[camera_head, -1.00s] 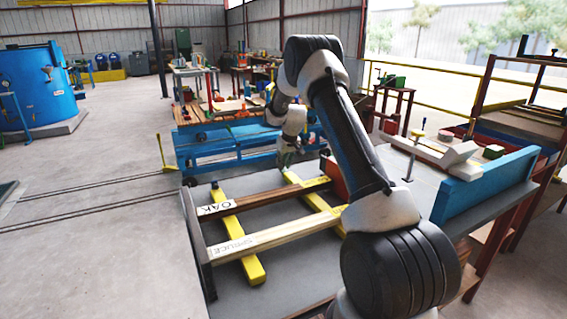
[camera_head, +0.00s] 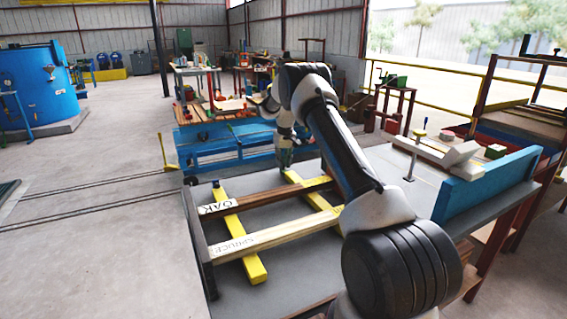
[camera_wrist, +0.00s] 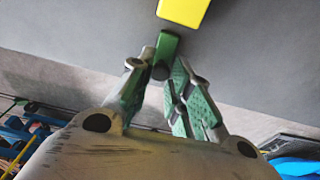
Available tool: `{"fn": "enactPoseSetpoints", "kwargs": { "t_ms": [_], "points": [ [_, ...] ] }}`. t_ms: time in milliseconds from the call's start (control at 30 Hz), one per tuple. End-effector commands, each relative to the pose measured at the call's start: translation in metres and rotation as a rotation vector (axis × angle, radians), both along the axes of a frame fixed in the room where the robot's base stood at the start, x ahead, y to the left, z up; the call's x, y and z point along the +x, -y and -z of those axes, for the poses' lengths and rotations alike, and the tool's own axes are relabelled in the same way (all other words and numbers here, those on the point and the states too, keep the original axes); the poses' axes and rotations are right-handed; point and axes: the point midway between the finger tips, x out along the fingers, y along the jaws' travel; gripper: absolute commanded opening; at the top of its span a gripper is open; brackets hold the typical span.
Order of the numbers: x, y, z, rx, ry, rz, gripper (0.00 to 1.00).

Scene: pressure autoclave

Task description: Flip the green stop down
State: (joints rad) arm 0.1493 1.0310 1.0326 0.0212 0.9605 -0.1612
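The green stop (camera_wrist: 167,46) shows in the wrist view as a small upright green block just short of a yellow bar end. It lies ahead of my gripper (camera_wrist: 158,68), between the fingertips. The fingers stand apart, with a visible gap on the left side of the stop; contact on the right side is unclear. A dark round part sits at the stop's near end. In the head view my gripper (camera_head: 285,156) points down at the far end of the yellow bar (camera_head: 308,187), and the stop cannot be told apart from the gripper there.
A beam labelled OAK (camera_head: 262,198) and a beam labelled SPRUCE (camera_head: 275,237) lie across the yellow bars. A blue trolley (camera_head: 225,148) stands just behind. A white V-shaped block (camera_head: 440,152) and blue board (camera_head: 490,183) are to the right. Open floor is on the left.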

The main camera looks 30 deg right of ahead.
Motion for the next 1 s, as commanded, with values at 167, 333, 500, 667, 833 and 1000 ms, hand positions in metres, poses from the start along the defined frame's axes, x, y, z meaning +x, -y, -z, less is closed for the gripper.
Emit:
{"fn": "enactPoseSetpoints", "kwargs": {
  "t_ms": [167,333,500,667,833,1000],
  "points": [
    [0.000,0.000,-0.001,0.000,0.001,0.000,0.40],
    [0.000,0.000,0.000,0.000,-0.001,0.000,0.40],
    [-0.001,0.000,-0.010,0.000,0.001,0.000,0.40],
    [-0.004,0.000,-0.040,-0.001,0.003,0.000,0.40],
    [-0.009,0.000,-0.079,0.000,0.003,0.000,0.40],
    [-0.012,0.000,-0.107,0.000,0.001,0.000,0.40]
  ]
}}
